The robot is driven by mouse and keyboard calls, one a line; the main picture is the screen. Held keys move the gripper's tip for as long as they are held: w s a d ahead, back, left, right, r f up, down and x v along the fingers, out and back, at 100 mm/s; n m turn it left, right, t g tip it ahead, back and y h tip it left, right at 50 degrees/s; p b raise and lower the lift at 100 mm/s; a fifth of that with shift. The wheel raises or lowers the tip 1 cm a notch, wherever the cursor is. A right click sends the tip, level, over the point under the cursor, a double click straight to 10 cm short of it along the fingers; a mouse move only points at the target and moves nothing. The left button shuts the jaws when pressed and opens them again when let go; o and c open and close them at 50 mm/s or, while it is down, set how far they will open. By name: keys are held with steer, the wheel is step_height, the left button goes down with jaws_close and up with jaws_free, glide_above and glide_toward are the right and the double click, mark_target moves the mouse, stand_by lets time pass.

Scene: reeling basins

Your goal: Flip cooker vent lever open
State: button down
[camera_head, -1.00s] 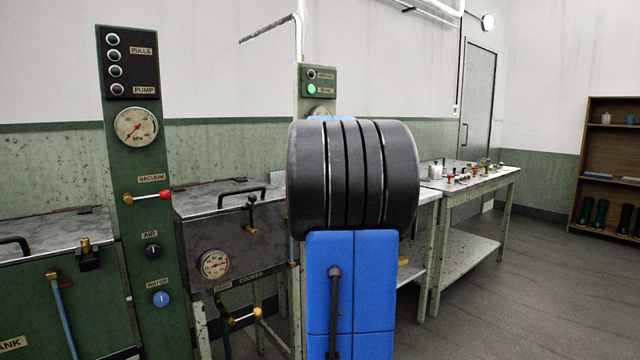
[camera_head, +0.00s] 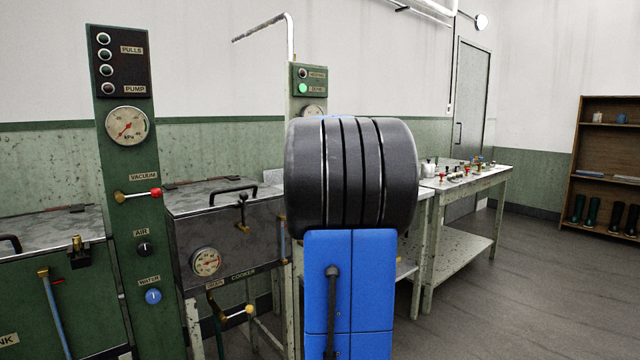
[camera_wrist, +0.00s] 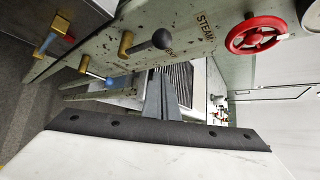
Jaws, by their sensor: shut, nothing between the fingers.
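The cooker (camera_head: 225,236) is a grey metal box with a dark handle on its lid, left of my arm in the head view. In the wrist view, a dark ball-ended lever (camera_wrist: 150,42) on a brass fitting stands out from a green panel near a STEAM label and a red handwheel (camera_wrist: 255,36). My gripper (camera_wrist: 163,82) is shut and empty, below and apart from that lever; my arm hides it in the head view.
A green control column (camera_head: 128,180) with gauge and knobs stands left of the cooker. A table (camera_head: 470,180) with small parts is at the right. Open floor lies at right.

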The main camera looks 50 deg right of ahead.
steer(key=s+a+r, duration=0.2)
steer(key=s+a, duration=0.2)
steer(key=a, duration=0.2)
steer(key=shift+s+a, duration=0.15)
steer(key=shift+a, duration=0.1)
stand_by(0.5)
